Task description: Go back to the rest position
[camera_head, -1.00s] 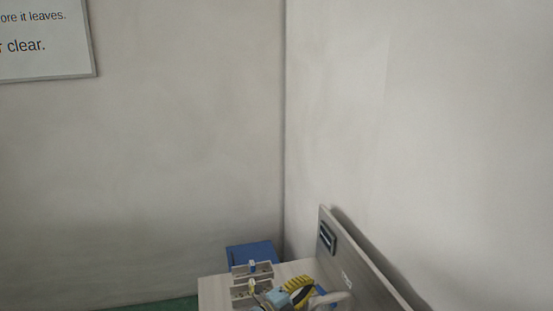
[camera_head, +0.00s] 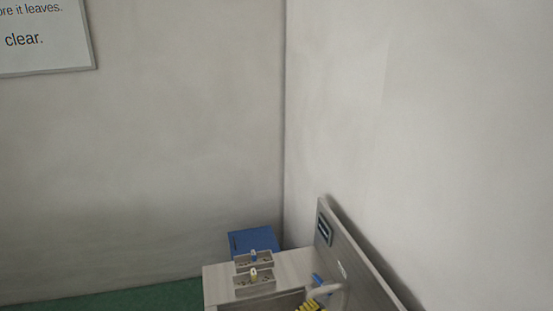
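My gripper cannot be made out in the head view. A yellow and dark striped piece (camera_head: 312,306) shows at the bottom edge, mostly cut off; I cannot tell whether it belongs to my arm. A light wooden bench (camera_head: 217,284) stands at the bottom centre. Two small grey trays sit on it, one behind the other. The rear tray (camera_head: 240,264) has a small blue item (camera_head: 253,254) standing in it. The front tray (camera_head: 244,287) has a small cream-yellow item (camera_head: 253,273) standing in it.
An upright panel (camera_head: 355,262) with a small dark display (camera_head: 324,230) edges the bench's right side. A pale curved part (camera_head: 325,291) and a small blue piece (camera_head: 318,279) are near it. A blue box (camera_head: 251,239) stands behind the bench. Walls meet behind; green floor (camera_head: 150,297) is clear left.

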